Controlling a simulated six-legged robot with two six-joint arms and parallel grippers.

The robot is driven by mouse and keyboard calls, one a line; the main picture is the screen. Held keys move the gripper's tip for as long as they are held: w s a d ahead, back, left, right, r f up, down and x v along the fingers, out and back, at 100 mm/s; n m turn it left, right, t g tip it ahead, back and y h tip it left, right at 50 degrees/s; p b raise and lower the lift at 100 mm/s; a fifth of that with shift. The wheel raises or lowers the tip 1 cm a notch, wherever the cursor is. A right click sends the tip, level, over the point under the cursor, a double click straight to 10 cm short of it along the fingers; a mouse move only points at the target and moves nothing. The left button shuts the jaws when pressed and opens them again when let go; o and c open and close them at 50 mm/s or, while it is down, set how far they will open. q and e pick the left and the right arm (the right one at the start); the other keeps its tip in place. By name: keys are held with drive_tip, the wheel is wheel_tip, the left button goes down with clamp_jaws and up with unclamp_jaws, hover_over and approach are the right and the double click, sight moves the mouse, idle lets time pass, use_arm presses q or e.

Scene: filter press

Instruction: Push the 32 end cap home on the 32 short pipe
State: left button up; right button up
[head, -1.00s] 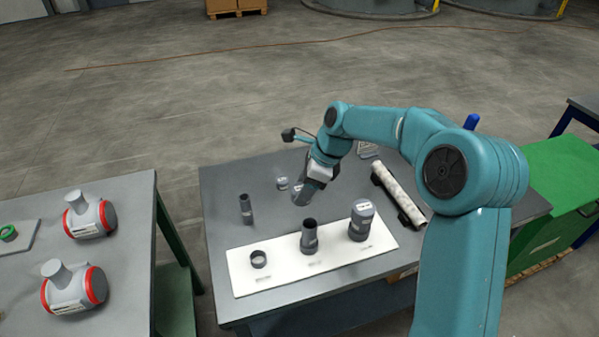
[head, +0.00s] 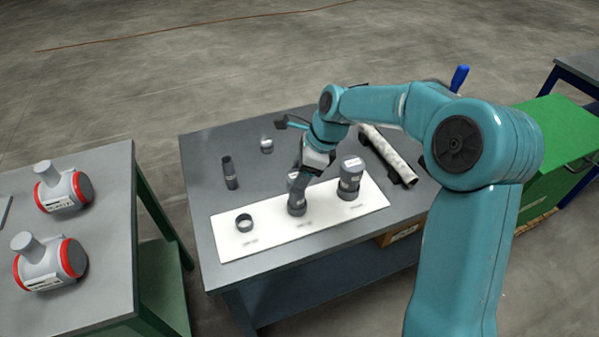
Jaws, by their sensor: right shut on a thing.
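The 32 end cap (head: 292,178), grey with a pale label, is in my right gripper (head: 301,183), which is shut on it. The cap is at the top of the middle upright pipe on the white board, which I take as the 32 short pipe (head: 297,209). The gripper hides most of the pipe and the joint, so how far the cap sits on it cannot be told. My left gripper is not in view.
The white board (head: 270,242) also carries a short dark ring (head: 244,222) and a larger capped pipe (head: 350,180). Behind it stand a slim dark pipe (head: 230,172) and a small cap (head: 266,144). A long pale tube (head: 388,152) lies at right.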

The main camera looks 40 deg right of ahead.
drive_tip(key=shift+f+p, duration=0.1)
drive_tip(key=shift+p, duration=0.4)
idle(1.1)
drive_tip(key=shift+f+b, duration=0.4)
drive_tip(key=shift+f, duration=0.3)
drive_tip(key=o, duration=0.8)
drive_tip(key=shift+c, duration=0.2)
drive_tip(key=shift+r, duration=0.1)
drive_tip(key=p+v, duration=0.8)
drive_tip(key=v, duration=0.3)
drive_tip(key=shift+p, duration=0.4)
drive_tip(key=shift+w, duration=0.1)
